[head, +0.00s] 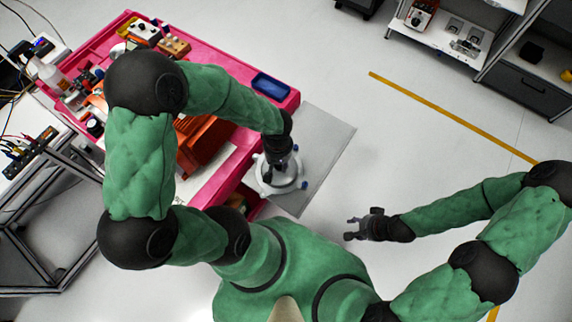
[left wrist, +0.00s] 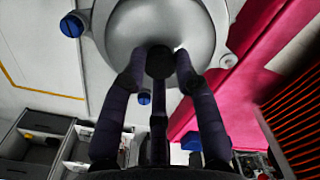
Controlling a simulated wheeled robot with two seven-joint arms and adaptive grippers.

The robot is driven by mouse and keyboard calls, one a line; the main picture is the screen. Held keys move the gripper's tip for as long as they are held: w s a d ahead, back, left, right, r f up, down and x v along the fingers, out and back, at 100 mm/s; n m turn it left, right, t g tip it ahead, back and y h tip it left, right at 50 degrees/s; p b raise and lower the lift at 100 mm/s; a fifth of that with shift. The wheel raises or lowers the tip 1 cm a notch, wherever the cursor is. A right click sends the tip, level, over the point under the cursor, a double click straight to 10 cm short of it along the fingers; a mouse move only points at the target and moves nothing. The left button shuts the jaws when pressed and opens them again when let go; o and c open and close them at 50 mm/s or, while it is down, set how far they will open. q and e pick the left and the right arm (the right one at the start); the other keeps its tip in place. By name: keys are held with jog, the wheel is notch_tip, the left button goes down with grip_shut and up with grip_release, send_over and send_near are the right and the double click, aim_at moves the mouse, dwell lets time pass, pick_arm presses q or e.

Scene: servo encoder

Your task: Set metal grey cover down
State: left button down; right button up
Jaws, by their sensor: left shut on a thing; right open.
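The metal grey cover (head: 289,181) is a round, pale grey lid with blue parts around its edge. My left gripper (head: 271,173) is over its middle, at the right side of the pink cart. In the left wrist view the cover (left wrist: 168,22) fills the top, and the fingers of my left gripper (left wrist: 160,62) close around its dark central knob. A grey flat panel (head: 325,143) lies beside and behind the cover in the head view. I cannot tell whether the cover touches it. My right gripper (head: 358,228) is open and empty over the floor.
The pink cart (head: 284,98) carries a blue tray (head: 271,86), an orange ribbed part (head: 207,140) and various small items. Shelves (head: 452,42) stand at the upper right, and a metal-framed table (head: 45,205) at the left. Open floor with a yellow line (head: 450,113) lies to the right.

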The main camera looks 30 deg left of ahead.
pick_arm(q)
jog(key=w+f, duration=0.2)
jog(key=f, duration=0.1)
jog(key=shift+w+d+f, duration=0.1)
jog(key=shift+w+d, duration=0.2)
jog(key=shift+d, duration=0.1)
jog(key=shift+f+b, duration=0.55)
jog(key=shift+f, duration=1)
jog(key=c, duration=0.9)
grip_release()
jog(key=shift+c, duration=0.2)
notch_tip(320, 180, up, 12)
jog(key=p, duration=0.2)
jog(key=shift+p, duration=0.3)
